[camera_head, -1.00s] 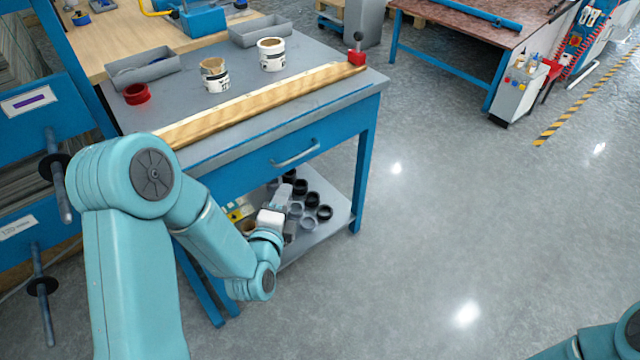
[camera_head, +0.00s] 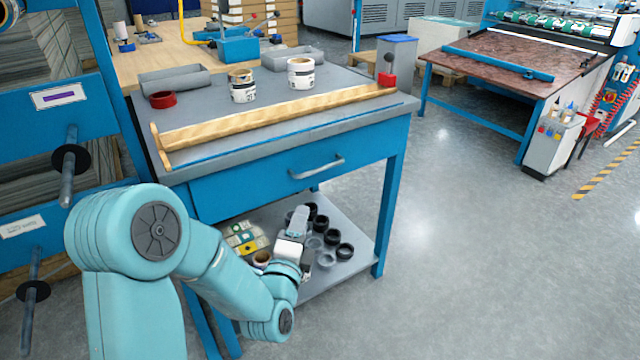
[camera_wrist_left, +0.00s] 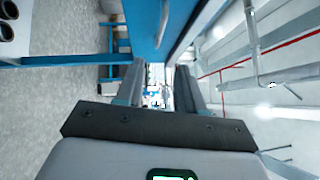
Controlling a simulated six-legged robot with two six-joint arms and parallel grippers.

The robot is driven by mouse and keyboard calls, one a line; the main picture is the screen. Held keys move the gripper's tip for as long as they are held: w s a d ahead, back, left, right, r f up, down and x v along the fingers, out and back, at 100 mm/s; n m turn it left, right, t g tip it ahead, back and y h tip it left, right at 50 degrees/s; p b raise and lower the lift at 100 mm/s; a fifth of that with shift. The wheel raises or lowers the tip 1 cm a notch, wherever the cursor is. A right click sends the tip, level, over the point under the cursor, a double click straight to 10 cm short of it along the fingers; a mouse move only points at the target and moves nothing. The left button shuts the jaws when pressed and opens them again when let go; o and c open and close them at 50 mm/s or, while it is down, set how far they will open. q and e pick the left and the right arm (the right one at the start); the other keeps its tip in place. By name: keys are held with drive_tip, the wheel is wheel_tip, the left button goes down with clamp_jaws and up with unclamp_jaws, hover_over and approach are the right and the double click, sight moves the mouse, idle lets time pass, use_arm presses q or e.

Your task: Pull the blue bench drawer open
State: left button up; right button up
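The blue bench drawer (camera_head: 250,186) is shut under the grey bench top, with a pale bar handle (camera_head: 317,167) on its front. In the left wrist view the blue drawer front (camera_wrist_left: 146,14) shows at the top, with the handle (camera_wrist_left: 162,24) against it. My left gripper (camera_head: 299,216) is below and in front of the handle, apart from it, over the lower shelf. In the left wrist view its two fingers (camera_wrist_left: 158,85) stand apart with nothing between them. My right gripper is not in view.
On the bench top lie a wooden strip (camera_head: 270,119), two white tubs, a red ring (camera_head: 163,99) and grey trays. The lower shelf (camera_head: 345,266) holds several dark rings. A roll rack (camera_head: 60,150) stands at left. The floor (camera_head: 480,240) right of the bench is clear.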

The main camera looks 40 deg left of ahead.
sight(318, 171)
use_arm(q)
drive_tip(key=b+x, duration=0.1)
drive_tip(key=x, duration=1.5)
drive_tip(key=shift+r+b, duration=0.15)
drive_tip(key=shift+b, duration=0.2)
clamp_jaws()
